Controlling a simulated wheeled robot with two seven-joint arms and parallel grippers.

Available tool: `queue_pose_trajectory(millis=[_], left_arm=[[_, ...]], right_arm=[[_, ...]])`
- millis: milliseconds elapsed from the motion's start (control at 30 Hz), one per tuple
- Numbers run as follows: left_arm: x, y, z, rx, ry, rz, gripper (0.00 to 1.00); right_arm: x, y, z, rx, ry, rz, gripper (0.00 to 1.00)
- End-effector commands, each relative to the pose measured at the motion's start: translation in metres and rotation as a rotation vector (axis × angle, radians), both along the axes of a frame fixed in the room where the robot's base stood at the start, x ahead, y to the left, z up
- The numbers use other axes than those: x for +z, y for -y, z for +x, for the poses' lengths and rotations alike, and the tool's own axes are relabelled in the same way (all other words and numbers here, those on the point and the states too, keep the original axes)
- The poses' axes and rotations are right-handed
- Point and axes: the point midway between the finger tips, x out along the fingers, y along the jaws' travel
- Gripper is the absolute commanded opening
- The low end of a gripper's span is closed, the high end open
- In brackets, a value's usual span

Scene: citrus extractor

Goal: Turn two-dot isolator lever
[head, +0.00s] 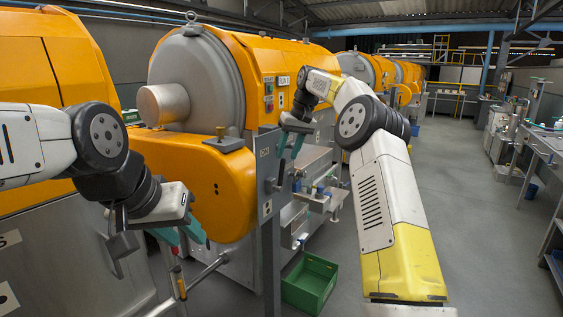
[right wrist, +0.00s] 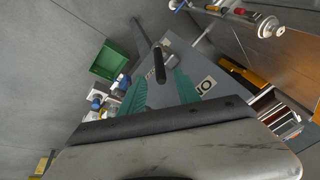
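A grey isolator box (head: 268,165) stands on a post at the middle of the head view, with a small marked label and a dark lever (head: 279,177) on its side. My right gripper (head: 289,148) is just above the lever. In the right wrist view its teal fingers (right wrist: 162,92) are apart, and a dark rod-like lever (right wrist: 148,62) points between their tips; contact cannot be told. My left gripper (head: 182,236) is open and empty, lower left, pointing down.
Another dark lever (head: 120,256) is on the grey cabinet at left, near my left arm. An orange guard (head: 200,180) fills the space between the arms. A green crate (head: 310,282) is on the floor below. A steel shelf (head: 318,200) holds small items. The right aisle is clear.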

Motion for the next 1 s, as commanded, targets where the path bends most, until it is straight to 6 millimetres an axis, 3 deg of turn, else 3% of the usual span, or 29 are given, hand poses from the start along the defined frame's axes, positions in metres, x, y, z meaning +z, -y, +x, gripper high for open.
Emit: queue_pose_trajectory(millis=[333,467,533,733,1000], left_arm=[[0.0,0.0,0.0,0.0,0.0,0.0,0.36],[0.0,0.0,0.0,0.0,0.0,0.0,0.36],[0.0,0.0,0.0,0.0,0.0,0.0,0.36],[0.0,0.0,0.0,0.0,0.0,0.0,0.36],[0.0,0.0,0.0,0.0,0.0,0.0,0.36]], right_arm=[[0.006,0.002,-0.001,0.0,0.0,0.0,0.37],[0.009,-0.005,-0.005,0.011,0.015,-0.029,0.11],[0.014,-0.018,-0.012,0.032,0.043,-0.077,0.0],[0.035,-0.056,-0.048,0.125,0.208,-0.297,0.0],[0.051,-0.072,-0.091,0.237,0.391,-0.453,0.0]])
